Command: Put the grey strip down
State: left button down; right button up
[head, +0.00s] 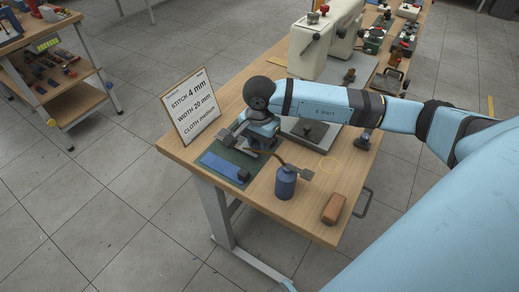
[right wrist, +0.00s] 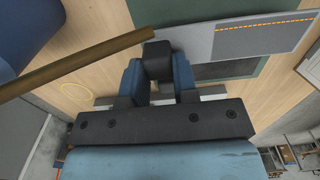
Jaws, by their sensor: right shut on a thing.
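The grey strip (right wrist: 262,38), with an orange dashed stitch line, reaches to the right from my right gripper (right wrist: 158,78) in the right wrist view. My right gripper is shut on a dark block at the strip's near end. In the head view the gripper (head: 262,147) is low over the green mat (head: 236,156), and part of the grey strip (head: 231,135) shows to its left. The arm and gripper hide the rest. I cannot tell whether the strip touches the mat. My left gripper is not in view.
A blue strip (head: 219,166) lies on the mat's near part. A blue bottle (head: 286,184) with a brown rod stands to the right, near an orange-brown block (head: 333,208). A sign (head: 194,106) stands at the left edge. White machines (head: 312,48) stand behind.

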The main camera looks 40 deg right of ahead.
notch_tip(320, 180, down, 3)
jog(key=shift+f, duration=0.2)
jog(key=shift+f+b, duration=0.2)
jog(key=shift+b, duration=0.15)
jog(key=o, duration=0.9)
jog(key=shift+r, duration=0.1)
